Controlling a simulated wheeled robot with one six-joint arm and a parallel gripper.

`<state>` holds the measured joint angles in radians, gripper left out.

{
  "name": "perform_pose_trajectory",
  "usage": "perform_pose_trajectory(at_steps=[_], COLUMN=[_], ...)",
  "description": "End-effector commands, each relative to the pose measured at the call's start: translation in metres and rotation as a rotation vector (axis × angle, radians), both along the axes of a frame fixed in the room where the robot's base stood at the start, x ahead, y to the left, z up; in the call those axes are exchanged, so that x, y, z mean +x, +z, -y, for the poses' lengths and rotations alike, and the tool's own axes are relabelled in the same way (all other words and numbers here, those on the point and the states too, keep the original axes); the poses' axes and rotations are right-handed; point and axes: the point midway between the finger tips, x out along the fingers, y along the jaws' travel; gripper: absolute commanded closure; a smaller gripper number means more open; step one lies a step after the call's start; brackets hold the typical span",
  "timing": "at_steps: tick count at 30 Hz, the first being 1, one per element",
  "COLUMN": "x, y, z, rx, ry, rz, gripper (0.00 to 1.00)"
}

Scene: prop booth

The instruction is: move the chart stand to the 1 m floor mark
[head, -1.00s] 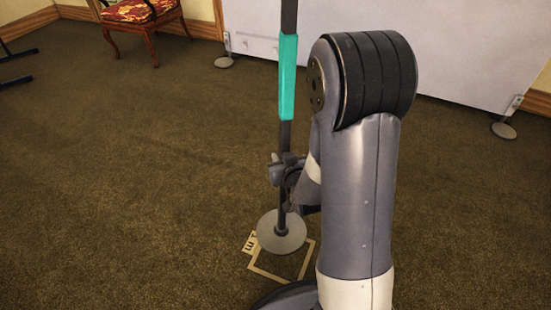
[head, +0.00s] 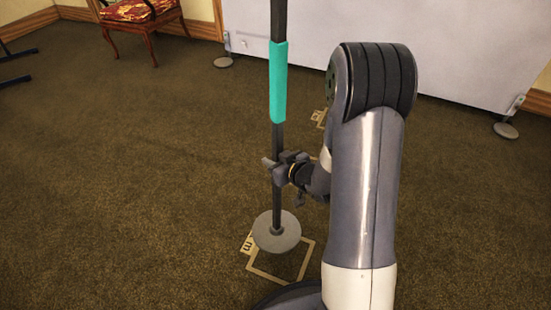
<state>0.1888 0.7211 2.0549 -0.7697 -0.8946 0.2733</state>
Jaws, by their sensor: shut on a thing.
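The chart stand is a dark upright pole with a teal sleeve (head: 278,82) and a round grey base (head: 277,236). Its top is out of the picture. My gripper (head: 279,170) is shut on the pole below the sleeve. A tan square outline (head: 283,277) with a small label (head: 247,245) is on the floor under and in front of the base. The base covers its upper left part. The label shows an "m", but its number is not readable. I cannot tell if the base touches the floor. Another tan mark (head: 319,117) is partly hidden behind my arm.
A large pale panel (head: 400,45) on round feet (head: 506,130) stands at the back. A wooden chair with a red patterned seat (head: 130,11) is at the back left. Dark legs (head: 14,65) show at the left edge. The brown carpet on the left is clear.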

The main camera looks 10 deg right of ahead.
Motion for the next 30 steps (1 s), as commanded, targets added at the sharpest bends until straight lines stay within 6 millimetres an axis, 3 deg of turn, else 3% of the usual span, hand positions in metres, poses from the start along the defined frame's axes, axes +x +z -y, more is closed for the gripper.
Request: perform_pose_trajectory(at_steps=[13,30], x=[-0.003,-0.027], y=[-0.036,-0.088], z=[-0.001,0.006], rx=[0.0,-0.001], ry=[0.194,0.45], rz=[0.003,0.002], gripper=[1.0,1.0])
